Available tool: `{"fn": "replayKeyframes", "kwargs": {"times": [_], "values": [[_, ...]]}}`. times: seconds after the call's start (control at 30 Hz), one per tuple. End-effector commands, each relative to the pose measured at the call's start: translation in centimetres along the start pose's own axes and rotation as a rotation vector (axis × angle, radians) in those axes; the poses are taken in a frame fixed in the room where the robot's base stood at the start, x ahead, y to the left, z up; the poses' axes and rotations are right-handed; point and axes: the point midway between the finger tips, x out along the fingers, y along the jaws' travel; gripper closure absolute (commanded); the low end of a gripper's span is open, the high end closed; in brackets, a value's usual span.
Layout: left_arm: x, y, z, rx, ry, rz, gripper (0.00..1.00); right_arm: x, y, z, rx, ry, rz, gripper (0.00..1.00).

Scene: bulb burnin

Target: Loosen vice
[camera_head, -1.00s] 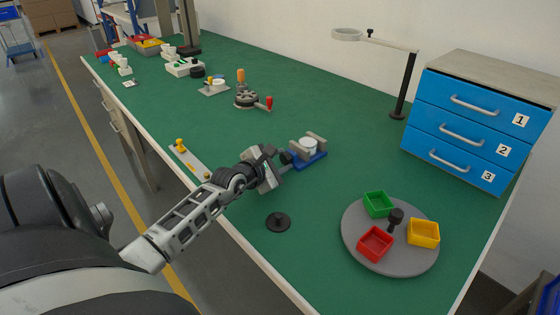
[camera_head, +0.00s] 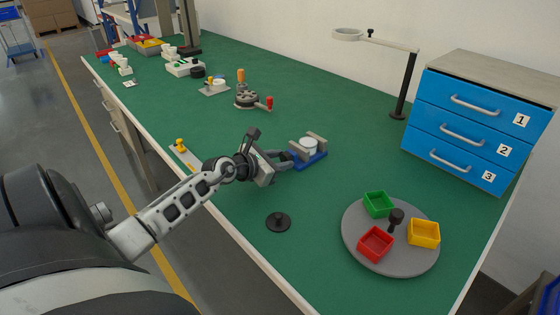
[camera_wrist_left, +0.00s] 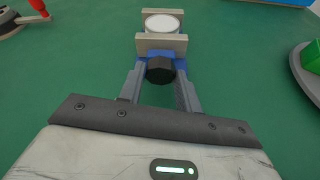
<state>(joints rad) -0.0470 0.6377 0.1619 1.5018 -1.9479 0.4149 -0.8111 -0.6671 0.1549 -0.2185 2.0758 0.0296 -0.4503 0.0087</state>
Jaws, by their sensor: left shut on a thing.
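The vice (camera_head: 308,155) has a blue base and two grey-beige jaws, and stands on the green bench. A round white piece (camera_head: 309,146) sits between its jaws. In the left wrist view the vice (camera_wrist_left: 160,44) is straight ahead, with the white disc (camera_wrist_left: 162,22) between its jaws. A dark knob (camera_wrist_left: 160,70) faces me at the vice's near end. My left gripper (camera_head: 287,159) reaches it from the left; in the left wrist view its fingers (camera_wrist_left: 160,78) lie on both sides of the knob, shut on it. My right gripper is not in view.
A grey turntable (camera_head: 360,238) with green, red and yellow bins stands at right front. A black disc (camera_head: 278,221) lies nearer the bench edge. A blue drawer cabinet (camera_head: 460,130) and a lamp stand (camera_head: 405,85) are behind. A crank device (camera_head: 247,99) stands further back.

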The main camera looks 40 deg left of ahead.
Motion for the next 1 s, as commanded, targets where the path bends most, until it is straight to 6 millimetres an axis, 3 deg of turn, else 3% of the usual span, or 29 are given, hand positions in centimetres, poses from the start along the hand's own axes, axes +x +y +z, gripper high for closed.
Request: {"fn": "replayKeyframes", "kwargs": {"times": [0.5, 1.0], "values": [[0.13, 0.30, -0.56, -0.429, -0.017, -0.160, 0.89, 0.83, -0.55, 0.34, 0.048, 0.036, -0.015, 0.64], [0.10, 0.38, -0.52, -0.630, -0.026, -0.234, 0.89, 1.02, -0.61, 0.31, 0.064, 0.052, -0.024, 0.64]]}}
